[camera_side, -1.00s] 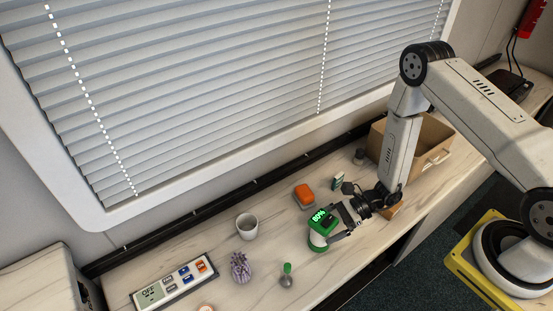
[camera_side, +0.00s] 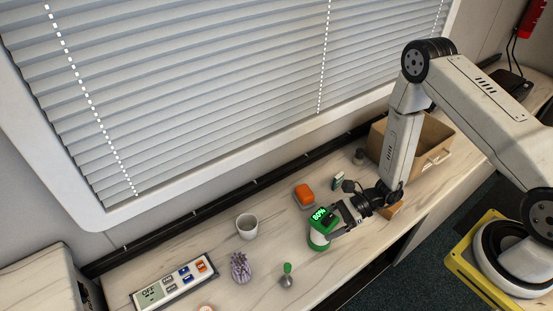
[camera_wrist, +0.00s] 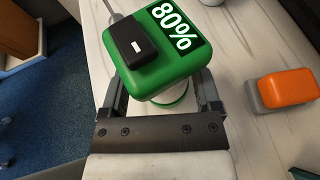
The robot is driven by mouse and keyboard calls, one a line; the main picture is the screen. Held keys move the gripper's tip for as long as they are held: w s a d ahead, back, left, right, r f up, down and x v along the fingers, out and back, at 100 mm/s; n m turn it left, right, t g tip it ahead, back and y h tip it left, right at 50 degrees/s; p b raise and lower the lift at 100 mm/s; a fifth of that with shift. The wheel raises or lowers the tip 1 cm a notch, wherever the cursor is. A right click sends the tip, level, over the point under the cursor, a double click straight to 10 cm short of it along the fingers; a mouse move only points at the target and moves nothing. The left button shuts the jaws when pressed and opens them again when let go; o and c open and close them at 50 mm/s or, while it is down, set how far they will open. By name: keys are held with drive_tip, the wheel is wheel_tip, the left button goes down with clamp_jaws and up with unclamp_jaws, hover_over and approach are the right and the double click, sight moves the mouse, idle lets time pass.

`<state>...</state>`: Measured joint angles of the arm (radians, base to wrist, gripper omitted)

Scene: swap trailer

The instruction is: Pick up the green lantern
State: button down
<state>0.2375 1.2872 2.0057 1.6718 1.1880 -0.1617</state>
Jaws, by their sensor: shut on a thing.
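The green lantern (camera_side: 319,243) stands upright on the counter near its front edge. It has a green top with an "80%" display, a pale middle and a green base. In the wrist view the lantern's green top (camera_wrist: 165,62) fills the upper middle, with a black block on it. My gripper (camera_side: 334,229) reaches it from the right in the side view. In the wrist view my gripper (camera_wrist: 163,100) has one finger on each side of the lantern, shut on its body below the top. The base is mostly hidden in the wrist view.
An orange-topped box (camera_side: 304,194) lies behind the lantern; it also shows in the wrist view (camera_wrist: 285,88). A white cup (camera_side: 247,227), purple pot (camera_side: 240,267), green-tipped grey item (camera_side: 287,275) and control panel (camera_side: 174,282) are to the left. A cardboard box (camera_side: 431,143) stands right.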

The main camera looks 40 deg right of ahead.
sight(331, 213)
drive_tip(key=shift+r, duration=4.65)
drive_tip(key=shift+r, duration=0.1)
